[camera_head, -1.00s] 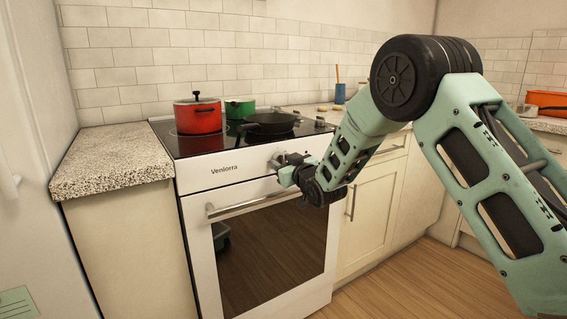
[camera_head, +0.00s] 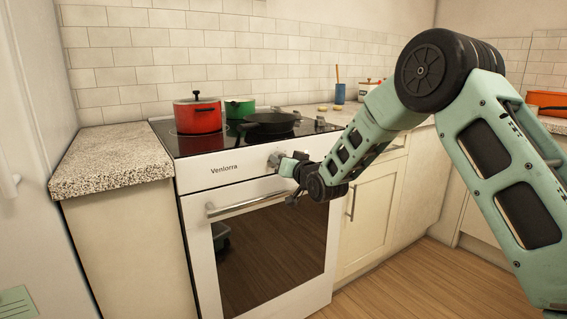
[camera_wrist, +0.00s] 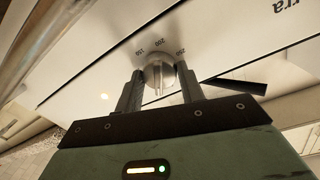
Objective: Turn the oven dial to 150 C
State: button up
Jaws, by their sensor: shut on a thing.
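The white oven (camera_head: 222,185) has a front panel with a round metallic dial (camera_head: 273,160) right of the "Venlorra" lettering. In the wrist view the dial (camera_wrist: 158,71) sits between the two dark fingers of my gripper (camera_wrist: 159,88), which is shut on it. The marks 150 (camera_wrist: 139,53), 200 (camera_wrist: 158,43) and 250 (camera_wrist: 180,51) show on the panel around the dial. I cannot tell for sure which mark the dial points to. In the head view my gripper (camera_head: 287,164) is at the panel and partly hides the dial.
The oven handle (camera_head: 250,204) runs just below the panel. A red pot (camera_head: 197,117), a green pot (camera_head: 240,108) and a black pan (camera_head: 269,124) stand on the cooktop. A speckled counter (camera_head: 108,160) is at the left. The floor at the lower right is clear.

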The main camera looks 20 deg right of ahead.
jog(key=shift+w+d+f+m+y+p, duration=0.1)
jog(key=shift+m+y, duration=0.2)
jog(key=shift+m, duration=3.8)
jog(key=shift+s+d+r+m+y+p, duration=0.15)
jog(key=shift+m+y, duration=0.15)
jog(key=shift+m, duration=3.8)
jog(key=shift+w+f+m+y+p, duration=0.15)
jog(key=shift+m+y, duration=0.15)
jog(key=shift+m, duration=3.8)
jog(key=o, duration=1)
jog(key=shift+c, duration=0.2)
jog(key=p+v, duration=0.1)
jog(key=v, duration=1.6)
jog(key=shift+d+r, duration=0.2)
jog(key=shift+r, duration=0.1)
